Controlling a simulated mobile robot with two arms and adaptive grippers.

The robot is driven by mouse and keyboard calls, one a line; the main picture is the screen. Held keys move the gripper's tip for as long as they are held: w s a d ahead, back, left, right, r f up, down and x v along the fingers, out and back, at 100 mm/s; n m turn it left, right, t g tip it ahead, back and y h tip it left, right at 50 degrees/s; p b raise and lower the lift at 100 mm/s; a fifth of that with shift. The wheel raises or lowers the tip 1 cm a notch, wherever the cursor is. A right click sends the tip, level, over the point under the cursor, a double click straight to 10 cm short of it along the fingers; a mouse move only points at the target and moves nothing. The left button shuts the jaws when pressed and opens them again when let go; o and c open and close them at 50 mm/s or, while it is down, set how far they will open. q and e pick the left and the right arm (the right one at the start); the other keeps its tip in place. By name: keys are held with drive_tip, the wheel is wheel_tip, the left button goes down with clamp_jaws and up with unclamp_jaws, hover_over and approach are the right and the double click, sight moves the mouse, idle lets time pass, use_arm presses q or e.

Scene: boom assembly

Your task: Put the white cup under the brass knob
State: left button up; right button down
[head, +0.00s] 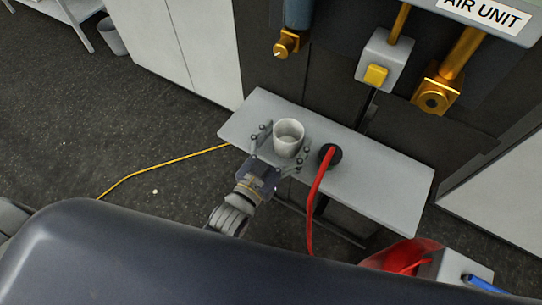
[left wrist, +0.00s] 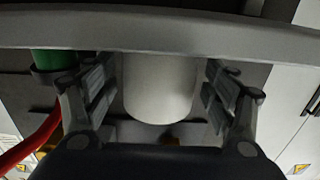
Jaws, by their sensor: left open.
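The white cup (head: 288,142) stands upright on a narrow grey bench in the head view. My left gripper (head: 285,139) is open, with one finger on each side of the cup. In the left wrist view the cup (left wrist: 160,88) sits between the two spread fingers (left wrist: 158,92), with a visible gap on each side. A small brass knob fitting (head: 287,44) hangs under a blue-grey cylinder above and behind the bench. A larger brass fitting (head: 437,97) is at the right; I cannot tell which one the task means. My right gripper is out of view.
On the grey bench (head: 390,195), a red hose (head: 319,195) with a round black end stands right of the cup. A grey box with a yellow button (head: 376,75) hangs above. A yellow cable (head: 165,162) lies on the floor. The bench's right part is clear.

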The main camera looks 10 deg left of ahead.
use_arm(q)
drive_tip(key=b+v, duration=0.1)
drive_tip(key=v, duration=1)
